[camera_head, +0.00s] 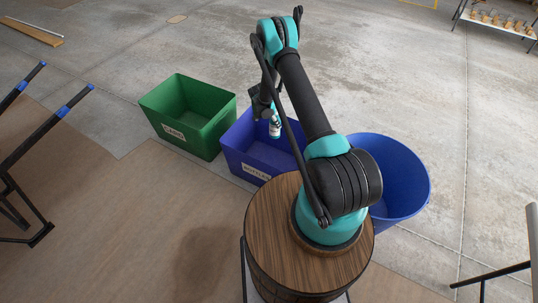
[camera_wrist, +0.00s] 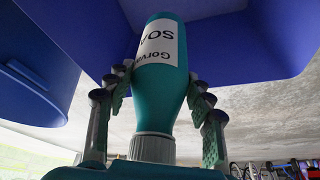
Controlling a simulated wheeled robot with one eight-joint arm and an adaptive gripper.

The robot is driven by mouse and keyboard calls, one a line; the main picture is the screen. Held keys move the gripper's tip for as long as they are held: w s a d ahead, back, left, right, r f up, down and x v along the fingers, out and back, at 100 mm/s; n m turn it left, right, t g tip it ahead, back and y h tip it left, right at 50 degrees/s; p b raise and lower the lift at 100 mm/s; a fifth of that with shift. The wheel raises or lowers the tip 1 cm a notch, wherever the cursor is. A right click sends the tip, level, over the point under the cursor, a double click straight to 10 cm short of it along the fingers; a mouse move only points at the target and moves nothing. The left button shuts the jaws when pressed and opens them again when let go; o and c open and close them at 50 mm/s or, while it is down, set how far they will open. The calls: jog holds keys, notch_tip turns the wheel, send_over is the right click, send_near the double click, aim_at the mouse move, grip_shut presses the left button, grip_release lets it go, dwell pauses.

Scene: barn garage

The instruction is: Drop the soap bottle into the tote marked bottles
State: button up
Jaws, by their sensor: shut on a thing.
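The soap bottle (camera_wrist: 161,85) is teal with a white label and a pale ribbed cap. In the wrist view it fills the middle, between the gripper's fingers. My gripper (camera_head: 270,112) is shut on the soap bottle, which shows small in the head view (camera_head: 275,129). The tote marked bottles (camera_head: 246,163) is blue-purple, with a label on its front wall. The gripper and bottle appear over this tote's opening. How far the bottle is above the tote's floor I cannot tell. My arm hides the tote's right part.
A green tote marked cans (camera_head: 178,132) stands to the left of the bottles tote. A round blue bin (camera_head: 407,192) stands to the right, partly behind my arm. A black cart frame with blue grips (camera_head: 50,135) is at the left. A shelf (camera_head: 495,25) is far back right.

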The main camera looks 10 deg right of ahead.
jog(key=shift+f, duration=1.7)
jog(key=o, duration=1.1)
jog(key=shift+o, duration=0.2)
jog(key=v, duration=1.2)
